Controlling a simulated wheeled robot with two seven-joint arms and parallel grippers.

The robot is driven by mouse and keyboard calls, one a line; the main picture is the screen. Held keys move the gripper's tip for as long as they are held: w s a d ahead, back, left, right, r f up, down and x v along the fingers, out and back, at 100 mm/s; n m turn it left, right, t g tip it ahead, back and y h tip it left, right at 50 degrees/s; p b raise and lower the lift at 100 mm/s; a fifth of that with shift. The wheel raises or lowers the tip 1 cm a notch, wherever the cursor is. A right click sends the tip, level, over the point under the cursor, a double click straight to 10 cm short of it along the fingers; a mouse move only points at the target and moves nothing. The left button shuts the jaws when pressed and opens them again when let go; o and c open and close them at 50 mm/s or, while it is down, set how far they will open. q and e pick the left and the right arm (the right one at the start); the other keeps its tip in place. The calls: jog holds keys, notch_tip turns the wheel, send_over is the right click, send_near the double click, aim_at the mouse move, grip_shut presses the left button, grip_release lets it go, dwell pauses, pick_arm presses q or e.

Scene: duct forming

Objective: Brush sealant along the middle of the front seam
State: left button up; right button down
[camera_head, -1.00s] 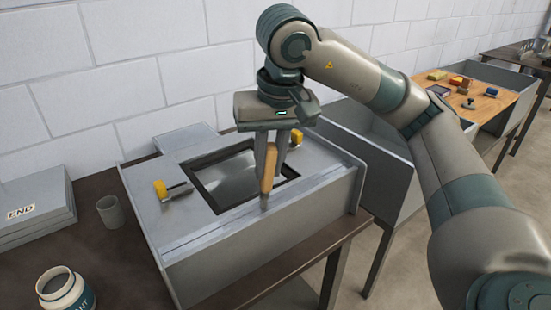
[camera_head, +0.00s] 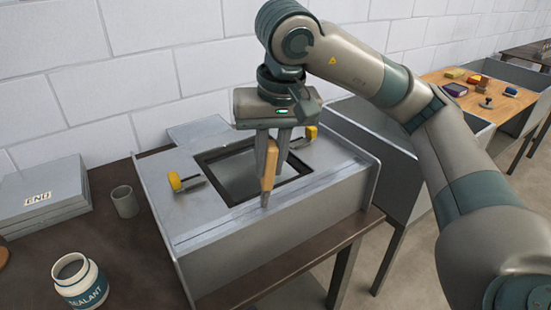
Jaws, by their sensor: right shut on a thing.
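My right gripper (camera_head: 270,170) points down over the duct and is shut on a brush with a wooden handle (camera_head: 268,166). The brush is nearly upright, its dark lower end (camera_head: 265,199) at the front seam (camera_head: 245,217), near the seam's middle. I cannot tell whether the bristles touch the seam. The grey sheet-metal duct (camera_head: 240,257) lies on a dark table, with a dark-framed square opening on top. An open white jar labelled sealant (camera_head: 80,283) stands on the table at the lower left. My left gripper is not in view.
Two yellow-handled clamps (camera_head: 187,182) (camera_head: 310,133) sit on the duct's top. A wooden-topped bench (camera_head: 485,96) with small items is far right.

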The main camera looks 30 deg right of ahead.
jog(key=shift+a, duration=0.65)
jog(key=shift+a, duration=0.1)
jog(key=shift+s+a+f+b, duration=0.1)
jog(key=shift+a+b, duration=0.25)
jog(key=shift+a, duration=1.25)
jog(key=a, duration=0.2)
jog(key=shift+s+a+b, duration=0.1)
jog(key=shift+a+b, duration=0.25)
jog(key=shift+a, duration=0.05)
